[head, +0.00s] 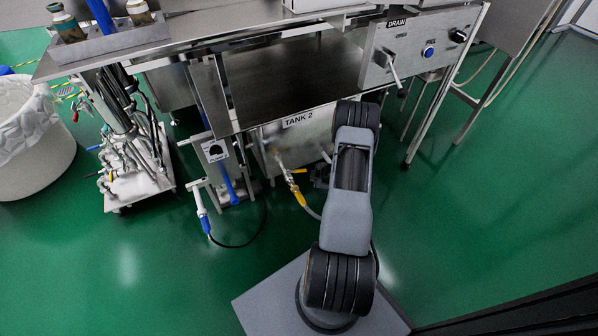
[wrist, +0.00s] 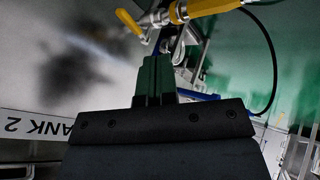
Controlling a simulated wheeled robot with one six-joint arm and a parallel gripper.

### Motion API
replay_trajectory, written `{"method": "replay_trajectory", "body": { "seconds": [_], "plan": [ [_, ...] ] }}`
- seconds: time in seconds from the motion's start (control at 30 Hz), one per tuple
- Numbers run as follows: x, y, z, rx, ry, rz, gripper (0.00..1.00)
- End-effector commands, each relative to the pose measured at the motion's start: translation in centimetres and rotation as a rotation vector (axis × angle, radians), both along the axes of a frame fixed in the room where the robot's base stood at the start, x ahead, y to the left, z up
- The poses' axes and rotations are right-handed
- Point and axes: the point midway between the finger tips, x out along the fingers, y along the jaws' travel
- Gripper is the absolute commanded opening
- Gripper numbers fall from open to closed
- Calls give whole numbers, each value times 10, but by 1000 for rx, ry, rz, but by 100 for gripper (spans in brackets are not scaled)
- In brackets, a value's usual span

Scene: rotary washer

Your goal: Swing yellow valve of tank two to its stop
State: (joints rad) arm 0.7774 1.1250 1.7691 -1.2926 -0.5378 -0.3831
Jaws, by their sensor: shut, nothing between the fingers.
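Tank two (head: 297,133) stands under the steel bench, with its label facing me; in the wrist view its pale wall (wrist: 60,70) fills the left, the label upside down. The yellow valve (wrist: 131,25) is a short lever on a metal fitting at the top of the wrist view. It slants off the fitting, and its exact angle to the pipe is hard to tell. My gripper (wrist: 156,60) is shut and empty, its green fingers pointing toward the fitting with the lever just beyond and left of the tips.
A yellow hose grip (wrist: 208,8) lies right beside the valve fitting; it hangs below the tank in the head view (head: 299,197). A blue-handled hose (head: 206,222) hangs to the left. The drain panel (head: 420,45) is above right. Green floor in front is clear.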

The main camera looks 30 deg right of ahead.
Motion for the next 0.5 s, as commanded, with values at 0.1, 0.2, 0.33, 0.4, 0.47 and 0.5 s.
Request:
{"method": "replay_trajectory", "body": {
  "seconds": [0.1,0.2,0.33,0.4,0.47,0.5],
  "plan": [
    [12,6,-19,1,1,9,0],
    [25,11,-35,0,1,15,0],
    [41,15,-56,0,1,18,0],
    [49,17,-66,0,1,18,0],
    [54,17,-74,0,2,16,0],
    [58,18,-79,-1,1,15,0]
  ]
}}
